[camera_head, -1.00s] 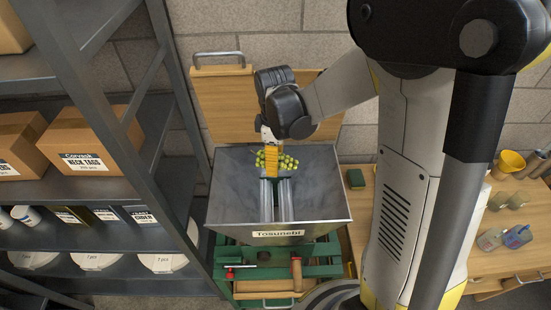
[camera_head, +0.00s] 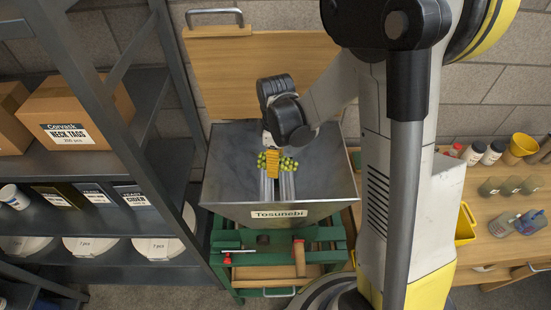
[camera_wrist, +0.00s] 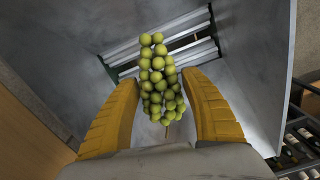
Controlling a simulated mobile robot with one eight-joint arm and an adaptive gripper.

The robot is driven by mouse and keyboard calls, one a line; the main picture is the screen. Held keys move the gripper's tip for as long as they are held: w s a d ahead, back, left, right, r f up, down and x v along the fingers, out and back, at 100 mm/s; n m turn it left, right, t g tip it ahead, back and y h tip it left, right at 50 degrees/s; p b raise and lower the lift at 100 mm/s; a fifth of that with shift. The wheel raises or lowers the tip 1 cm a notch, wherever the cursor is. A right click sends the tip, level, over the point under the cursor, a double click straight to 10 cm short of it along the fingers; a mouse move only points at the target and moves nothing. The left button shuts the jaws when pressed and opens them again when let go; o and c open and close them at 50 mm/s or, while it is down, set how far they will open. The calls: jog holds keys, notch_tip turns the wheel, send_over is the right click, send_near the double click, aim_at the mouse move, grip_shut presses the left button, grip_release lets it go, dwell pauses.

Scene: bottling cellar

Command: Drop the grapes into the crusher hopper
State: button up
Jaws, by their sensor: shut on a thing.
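The green grapes (camera_head: 287,164) are a small bunch at the tip of my gripper (camera_head: 276,162) in the head view. In the wrist view the bunch (camera_wrist: 157,75) hangs between the two yellow fingers of my gripper (camera_wrist: 163,105), with its stem toward the palm. My gripper is shut on the bunch. The grey metal crusher hopper (camera_head: 225,183), labelled Tosunebi, is open at the top. The grapes are over its inside, with the parallel bars at its bottom (camera_wrist: 190,48) beyond them. How far above the bars they are is hard to tell.
A raised wooden lid (camera_head: 215,75) with a metal handle stands behind the hopper. A dark shelf (camera_head: 130,150) with boxes (camera_head: 65,118) is close on the left. A wooden bench (camera_head: 500,245) with jars and a yellow cup (camera_head: 522,145) is on the right.

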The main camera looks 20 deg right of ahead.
notch_tip(320, 180, down, 8)
jog(key=b, duration=0.7)
jog(key=shift+f, duration=0.15)
jog(key=o, duration=0.9)
jog(key=shift+o, duration=0.2)
notch_tip(320, 180, up, 12)
jog(key=shift+r, duration=0.1)
